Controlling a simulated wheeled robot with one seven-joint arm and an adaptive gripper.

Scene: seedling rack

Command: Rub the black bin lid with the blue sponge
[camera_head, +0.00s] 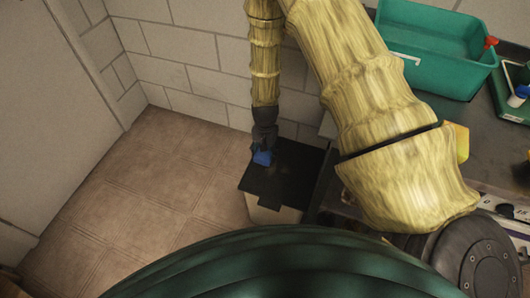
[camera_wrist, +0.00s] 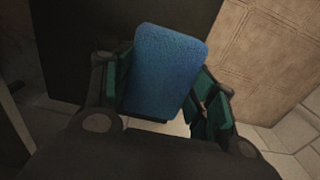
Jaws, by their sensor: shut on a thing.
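The blue sponge (camera_head: 262,158) is at the lower end of my arm in the head view. My gripper (camera_wrist: 160,100) is shut on it, with a finger on each side of the sponge (camera_wrist: 168,70) in the wrist view. The black bin lid (camera_head: 285,185) lies flat on a pale bin beside the bench. The sponge is over the lid's left back part. I cannot tell whether it touches the lid. In the wrist view, a dark surface that looks like the lid (camera_wrist: 85,35) is behind the sponge.
The pale bin body (camera_head: 268,212) stands on brown floor tiles (camera_head: 150,195), which are clear to the left. A block wall (camera_head: 190,60) is behind it. To the right is a dark bench (camera_head: 425,115) with a green tub (camera_head: 440,75), a green tray and a yellow object (camera_head: 462,142).

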